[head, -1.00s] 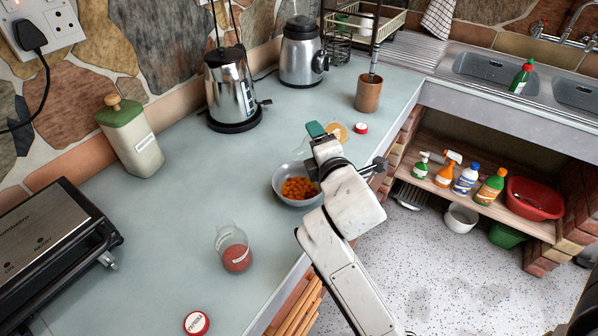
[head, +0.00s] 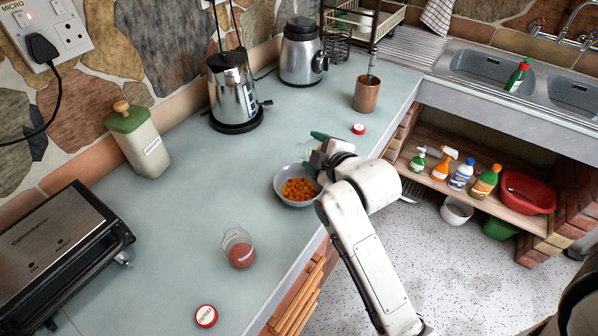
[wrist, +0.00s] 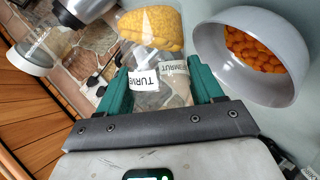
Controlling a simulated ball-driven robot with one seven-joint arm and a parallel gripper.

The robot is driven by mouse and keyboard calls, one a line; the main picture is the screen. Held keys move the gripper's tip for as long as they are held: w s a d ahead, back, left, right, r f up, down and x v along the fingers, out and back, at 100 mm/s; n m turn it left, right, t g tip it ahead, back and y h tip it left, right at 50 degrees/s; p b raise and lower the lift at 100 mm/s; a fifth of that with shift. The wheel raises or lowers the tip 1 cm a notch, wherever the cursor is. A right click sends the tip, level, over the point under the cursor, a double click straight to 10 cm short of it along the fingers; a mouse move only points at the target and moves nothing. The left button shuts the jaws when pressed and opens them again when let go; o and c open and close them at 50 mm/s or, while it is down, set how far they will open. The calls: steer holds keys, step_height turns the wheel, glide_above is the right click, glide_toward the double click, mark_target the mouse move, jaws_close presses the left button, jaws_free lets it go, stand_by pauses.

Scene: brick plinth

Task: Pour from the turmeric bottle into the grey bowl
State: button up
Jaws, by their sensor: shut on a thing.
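The clear turmeric bottle (wrist: 152,28) holds yellow powder and has a white label. My gripper (wrist: 160,75) is shut on it, with a green finger on each side. The bottle is tilted, and the yellow powder lies toward its far end in the wrist view. In the head view my gripper (head: 320,143) and wrist hide most of the bottle. The grey bowl (head: 286,199) stands on the counter close beside my gripper, with orange pieces in it. It also shows at the right of the wrist view (wrist: 207,80). No powder is seen falling.
An open paprika jar (head: 240,252) stands nearer on the counter, with a red-and-white lid (head: 206,316) in front. Another red lid (head: 358,128) lies behind my gripper. A wooden cup (head: 366,95), a kettle (head: 233,90) and a green-lidded canister (head: 140,140) stand farther off.

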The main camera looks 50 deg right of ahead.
mark_target(314, 142)
steer(key=r+m+y+p, duration=0.1)
steer(key=p, duration=0.1)
steer(key=shift+a+r+p, duration=0.1)
steer(key=shift+a+p, duration=0.05)
steer(key=shift+p, duration=0.15)
step_height(314, 142, up, 2)
steer(key=m+y+p, duration=0.1)
steer(key=p, duration=0.2)
steer(key=shift+p, duration=0.3)
steer(key=shift+s+d+m+t+y+p, duration=0.1)
steer(key=shift+d+m+t+y+p, duration=0.25)
steer(key=shift+m+p, duration=0.2)
steer(key=shift+s+d+f+m+y, duration=0.1)
steer(key=shift+d+f+m+y, duration=0.2)
steer(key=shift+d+m+y, duration=0.35)
steer(key=shift+s+d+f+m+t+y, duration=0.15)
steer(key=shift+d+m+t+y, duration=0.15)
steer(key=shift+m+y, duration=0.25)
steer(key=shift+s+d+f+m+t+y, duration=0.15)
steer(key=shift+d+m+t+y, duration=0.15)
steer(key=shift+m, duration=0.35)
steer(key=shift+w, duration=0.1)
steer(key=shift+a, duration=0.1)
